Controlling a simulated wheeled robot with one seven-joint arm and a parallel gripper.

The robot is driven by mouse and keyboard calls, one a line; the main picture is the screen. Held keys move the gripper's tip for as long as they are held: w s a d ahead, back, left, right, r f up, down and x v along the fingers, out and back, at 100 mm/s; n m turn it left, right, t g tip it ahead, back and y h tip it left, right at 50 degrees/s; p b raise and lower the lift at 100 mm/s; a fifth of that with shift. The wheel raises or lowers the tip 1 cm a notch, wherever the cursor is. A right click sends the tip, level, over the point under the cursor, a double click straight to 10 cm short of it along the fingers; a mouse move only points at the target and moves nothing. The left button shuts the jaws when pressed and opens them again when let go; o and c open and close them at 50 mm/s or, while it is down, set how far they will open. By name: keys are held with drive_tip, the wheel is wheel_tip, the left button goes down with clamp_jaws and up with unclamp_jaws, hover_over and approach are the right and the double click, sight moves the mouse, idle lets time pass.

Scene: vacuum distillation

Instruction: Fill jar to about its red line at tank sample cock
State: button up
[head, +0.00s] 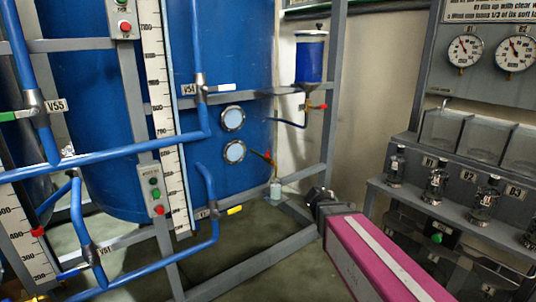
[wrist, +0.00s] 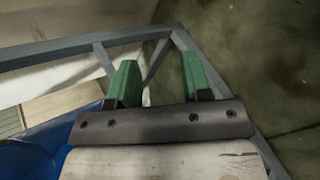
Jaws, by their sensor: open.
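A small pale jar (head: 276,189) stands low at the right side of the blue tank (head: 110,110), in the head view. The jar's red line and liquid level are too small to make out. My gripper (head: 316,196) is to the right of the jar and apart from it. In the wrist view its two green fingers (wrist: 158,80) are spread with no jar held between them. The jar does not show clearly in the wrist view.
Grey frame bars (head: 265,262) run along the floor before the tank, and a grey post (head: 333,100) stands behind my gripper. A blue pot (head: 310,60) hangs above. A shelf of small glass bottles (head: 436,187) stands at the right.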

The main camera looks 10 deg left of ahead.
drive_tip(key=w+a+r+n+t+y, duration=0.1)
drive_tip(key=a+r+n+t, duration=0.3)
drive_tip(key=a, duration=0.3)
drive_tip(key=w+a+r+n+t+y, duration=0.1)
drive_tip(key=w+a+r+n, duration=0.1)
drive_tip(key=a+r+n, duration=0.5)
drive_tip(key=n+t+y, duration=0.4)
drive_tip(key=n+y, duration=0.1)
drive_tip(key=n, duration=0.4)
approach(268, 151)
drive_tip(key=w, duration=0.6)
drive_tip(key=w+a, duration=0.1)
drive_tip(key=w, duration=0.1)
drive_tip(key=shift+w+r, duration=0.1)
drive_tip(key=shift+w, duration=0.3)
clamp_jaws()
